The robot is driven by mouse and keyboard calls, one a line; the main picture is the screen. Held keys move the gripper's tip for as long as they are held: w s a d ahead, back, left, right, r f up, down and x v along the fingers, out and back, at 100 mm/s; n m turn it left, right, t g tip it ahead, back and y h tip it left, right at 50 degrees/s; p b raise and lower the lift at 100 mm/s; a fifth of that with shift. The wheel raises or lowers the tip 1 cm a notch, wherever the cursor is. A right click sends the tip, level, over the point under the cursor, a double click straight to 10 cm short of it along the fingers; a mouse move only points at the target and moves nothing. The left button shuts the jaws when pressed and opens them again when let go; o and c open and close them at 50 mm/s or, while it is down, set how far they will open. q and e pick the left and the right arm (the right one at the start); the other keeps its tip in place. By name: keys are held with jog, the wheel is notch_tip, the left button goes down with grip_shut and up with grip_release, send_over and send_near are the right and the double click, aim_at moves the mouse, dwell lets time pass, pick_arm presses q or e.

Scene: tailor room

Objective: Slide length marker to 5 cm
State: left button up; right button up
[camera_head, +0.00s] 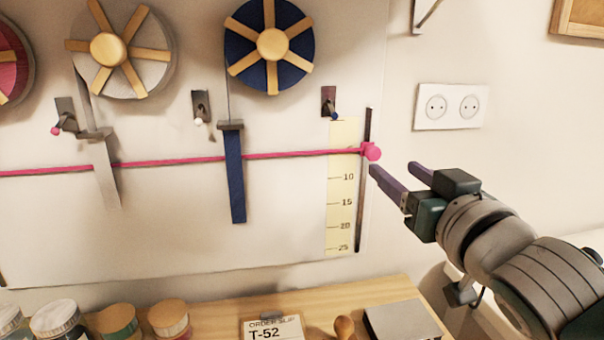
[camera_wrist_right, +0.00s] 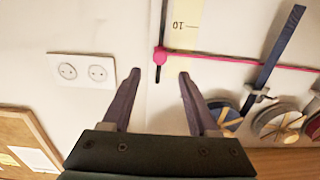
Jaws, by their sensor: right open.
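The length marker is a thin pink bar across the wall board, with a pink knob (camera_head: 372,152) at its right end. The knob also shows in the wrist view (camera_wrist_right: 160,53). The bar crosses the yellow scale (camera_head: 341,215) above the 10 line, about one interval up; no 5 label is readable there. My right gripper (camera_head: 393,167) is open and empty, just right of and slightly below the knob. In the wrist view the knob appears beyond the fingertips, in line with the gap between them. My left gripper is out of view.
A dark vertical slot (camera_head: 361,220) runs beside the scale. A blue ribbon (camera_head: 236,190) and a grey ribbon (camera_head: 106,175) hang across the bar from spools. A socket (camera_head: 451,106) is on the wall to the right. Jars and an order slip (camera_head: 272,329) stand on the shelf below.

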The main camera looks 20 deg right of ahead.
jog(key=shift+v, duration=1.6)
jog(key=s+a+f+n+g+y, duration=0.2)
jog(key=s+a+f+g, duration=0.25)
jog(key=s, duration=0.35)
jog(key=s+a+f+n+g+y+p, duration=0.1)
jog(key=s+a+f+g, duration=0.2)
jog(key=s+g, duration=0.3)
jog(key=s+a+f+n+g+y, duration=0.2)
jog(key=s+a+f+g, duration=0.2)
jog(key=s, duration=0.5)
notch_tip(320, 180, up, 38)
jog(key=w+p, duration=0.1)
jog(key=p, duration=3.7)
jog(key=shift+d+t, duration=0.35)
